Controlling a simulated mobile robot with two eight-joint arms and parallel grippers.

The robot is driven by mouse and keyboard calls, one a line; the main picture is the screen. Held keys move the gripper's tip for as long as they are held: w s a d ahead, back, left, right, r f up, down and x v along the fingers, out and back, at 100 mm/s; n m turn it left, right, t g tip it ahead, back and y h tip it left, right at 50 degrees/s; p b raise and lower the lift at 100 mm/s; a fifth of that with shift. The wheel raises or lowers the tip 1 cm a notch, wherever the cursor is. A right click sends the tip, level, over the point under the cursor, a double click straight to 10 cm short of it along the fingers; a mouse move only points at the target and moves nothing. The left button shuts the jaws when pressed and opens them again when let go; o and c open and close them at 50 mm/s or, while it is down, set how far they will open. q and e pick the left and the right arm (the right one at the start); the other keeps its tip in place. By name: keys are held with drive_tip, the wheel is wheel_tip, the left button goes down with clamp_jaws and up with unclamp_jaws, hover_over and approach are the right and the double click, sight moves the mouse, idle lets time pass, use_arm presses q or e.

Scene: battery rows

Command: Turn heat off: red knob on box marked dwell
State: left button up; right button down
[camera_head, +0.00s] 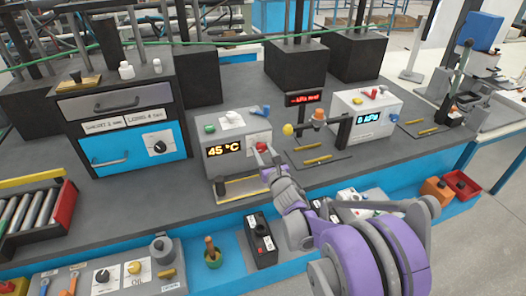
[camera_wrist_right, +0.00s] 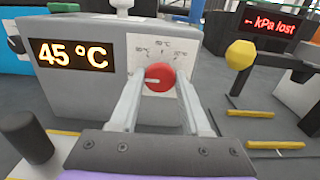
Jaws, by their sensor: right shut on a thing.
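A grey box (camera_head: 210,165) stands mid-bench with an orange display reading 45 °C; it also fills much of the right wrist view (camera_wrist_right: 85,95). A red knob (camera_wrist_right: 159,77) sits on its front face over a white scale plate (camera_wrist_right: 160,52) with small temperature marks. A pale line shows on the left part of the knob. My right gripper (camera_wrist_right: 160,84) is shut on the red knob, one finger on each side; it also shows in the head view (camera_head: 264,153). I cannot read the word dwell on the box. My left gripper is not in view.
A white box (camera_head: 385,100) with a blue kPa display stands to the right. A yellow knob (camera_wrist_right: 241,54) on an arm is close by on the right. A dark cylinder (camera_wrist_right: 27,137) stands front left of the box. A drawer cabinet (camera_head: 110,135) is further left.

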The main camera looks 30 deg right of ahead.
idle(0.4)
drive_tip(key=shift+c, duration=1.9)
unclamp_jaws()
drive_tip(key=shift+s, duration=0.1)
drive_tip(key=v, duration=1)
drive_tip(key=shift+s, duration=0.3)
